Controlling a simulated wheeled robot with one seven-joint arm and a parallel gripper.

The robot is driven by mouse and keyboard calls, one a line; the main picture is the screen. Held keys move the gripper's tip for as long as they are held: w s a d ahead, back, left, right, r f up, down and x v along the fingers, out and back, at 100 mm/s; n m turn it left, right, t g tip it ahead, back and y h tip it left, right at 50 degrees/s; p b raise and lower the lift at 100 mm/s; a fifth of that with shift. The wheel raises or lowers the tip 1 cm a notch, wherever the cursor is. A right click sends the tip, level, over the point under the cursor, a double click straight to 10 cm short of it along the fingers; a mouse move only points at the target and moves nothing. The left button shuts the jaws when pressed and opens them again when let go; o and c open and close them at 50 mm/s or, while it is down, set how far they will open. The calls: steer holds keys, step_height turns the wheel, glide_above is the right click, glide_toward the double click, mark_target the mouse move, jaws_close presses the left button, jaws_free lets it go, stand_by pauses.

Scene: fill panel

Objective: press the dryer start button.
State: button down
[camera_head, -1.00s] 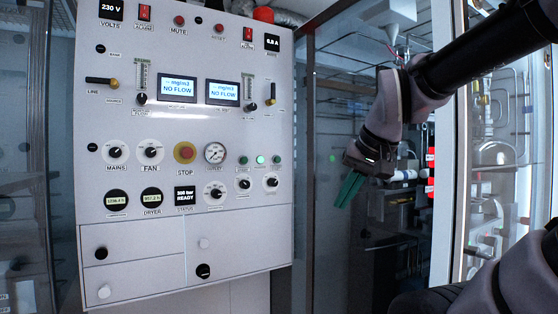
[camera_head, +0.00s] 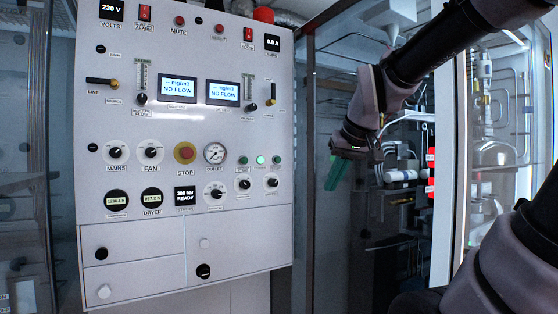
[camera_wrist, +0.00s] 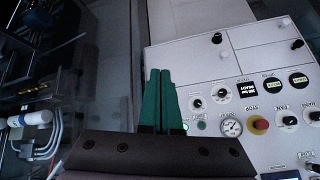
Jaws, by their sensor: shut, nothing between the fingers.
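The grey control panel (camera_head: 240,225) stands upright at left. Three small round buttons sit in a row right of the outlet gauge (camera_head: 215,153): a left one (camera_head: 243,160), a lit green middle one (camera_head: 260,160) and a right one (camera_head: 277,160). Their labels are too small to read, so I cannot tell which one starts the dryer. A round display labelled DRYER (camera_head: 152,198) is lower left. My gripper (camera_head: 332,187), with green fingers, is shut and empty, right of the panel and apart from it. In the wrist view the fingers (camera_wrist: 160,73) partly cover the panel's edge area.
A red stop button (camera_head: 185,152) and several knobs, such as the fan knob (camera_head: 151,152), crowd the panel near the small buttons. Glass panes and a dark cabinet with tubing (camera_head: 400,175) lie behind my gripper. Open space separates my gripper from the panel.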

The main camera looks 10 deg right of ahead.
mark_target(278, 160)
steer(key=w+r+n+t, duration=0.1)
steer(key=w+r+n, duration=0.1)
steer(key=w+n, duration=0.5)
steer(key=w+a+r+n, duration=0.1)
steer(key=w+r+n, duration=0.2)
steer(key=w, duration=1.4)
steer(key=n, duration=0.4)
steer(key=shift+w+a+t, duration=0.3)
steer(key=shift+w+t, duration=0.05)
steer(key=shift+t, duration=0.05)
steer(key=shift+h, duration=0.3)
steer(key=w+a, duration=0.1)
steer(key=w, duration=0.1)
steer(key=w+a, duration=0.1)
steer(key=w, duration=0.5)
steer(key=shift+w+a, duration=0.15)
steer(key=shift+a, duration=0.25)
steer(key=shift+w+a+f, duration=0.15)
steer(key=shift+w, duration=0.3)
